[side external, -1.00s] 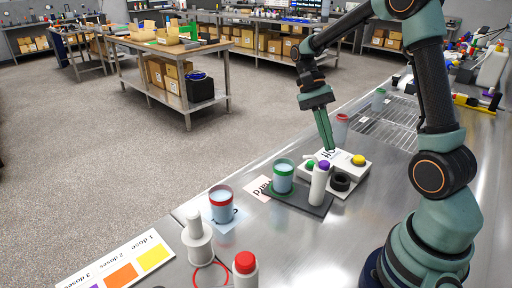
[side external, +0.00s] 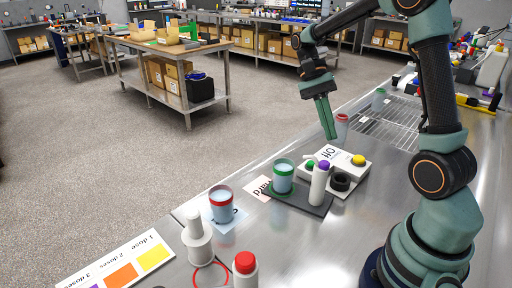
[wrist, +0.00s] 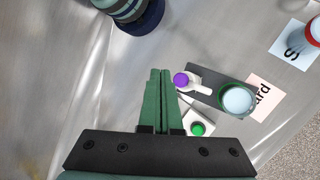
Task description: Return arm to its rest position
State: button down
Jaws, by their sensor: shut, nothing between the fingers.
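My gripper (side external: 331,134) is shut and empty, pointing down above the steel table, behind the white box with buttons. In the wrist view my gripper (wrist: 160,72) shows its two green fingers together with nothing between them. The white box (side external: 346,160) carries a green and a yellow button and a black ring. The gripper touches none of these.
A red-rimmed cup (side external: 221,205), a white dispenser (side external: 197,240) and a red-capped bottle (side external: 245,268) stand at the front. A dose card (side external: 122,264) lies front left. A wire rack (side external: 386,130) and a clear red-rimmed cup (side external: 342,128) are farther back. Air above the table is open.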

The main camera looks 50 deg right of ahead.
jog(key=shift+a+r+n+t, duration=0.25)
jog(key=shift+a+n+t, duration=0.15)
jog(key=shift+n, duration=0.1)
jog(key=a+r+n+t+h, duration=0.2)
jog(key=a+r+n+t, duration=0.1)
jog(key=a+n+t, duration=0.7)
jog(key=shift+w+r+n+t+h, duration=0.2)
jog(key=shift+r+n+t+h, duration=0.15)
jog(key=shift+n+t, duration=0.75)
